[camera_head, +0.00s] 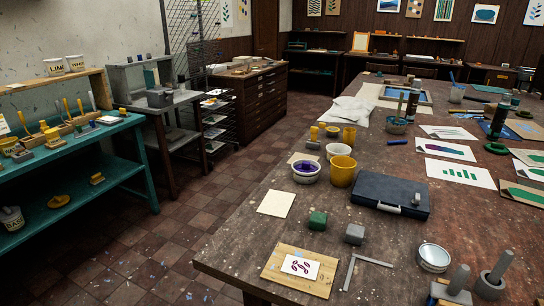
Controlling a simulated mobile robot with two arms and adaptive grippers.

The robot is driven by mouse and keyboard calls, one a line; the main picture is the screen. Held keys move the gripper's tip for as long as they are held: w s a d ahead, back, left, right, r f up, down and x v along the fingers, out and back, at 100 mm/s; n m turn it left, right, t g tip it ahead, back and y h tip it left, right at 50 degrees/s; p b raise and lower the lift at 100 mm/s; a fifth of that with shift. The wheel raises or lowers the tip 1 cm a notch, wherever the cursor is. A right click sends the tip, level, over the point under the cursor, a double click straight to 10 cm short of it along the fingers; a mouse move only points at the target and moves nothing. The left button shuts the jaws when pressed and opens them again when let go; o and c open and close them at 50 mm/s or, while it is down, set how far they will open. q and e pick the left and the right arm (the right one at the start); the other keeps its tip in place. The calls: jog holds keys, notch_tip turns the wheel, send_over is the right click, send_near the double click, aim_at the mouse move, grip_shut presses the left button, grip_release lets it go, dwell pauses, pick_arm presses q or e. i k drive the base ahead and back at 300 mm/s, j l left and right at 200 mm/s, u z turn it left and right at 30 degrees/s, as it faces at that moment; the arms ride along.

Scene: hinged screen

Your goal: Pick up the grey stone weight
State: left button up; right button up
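A small grey block (354,234), which looks like the grey stone weight, sits on the near part of the big worn wooden table (235,248). It is just right of a similar green block (318,220), with a gap between them. The grey block's top and front faces show, and nothing covers it. Neither of my grippers shows in the head view.
Around the block are a dark blue case (390,195), a wooden board with a printed card (299,267), a metal square (350,272) and a round glass-topped dish (433,257). Grey pestle-like tools (495,275) stand at the lower right. Bowls and yellow cups (341,172) stand farther back.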

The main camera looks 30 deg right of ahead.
aim_at(355, 233)
jog(key=z, duration=1.55)
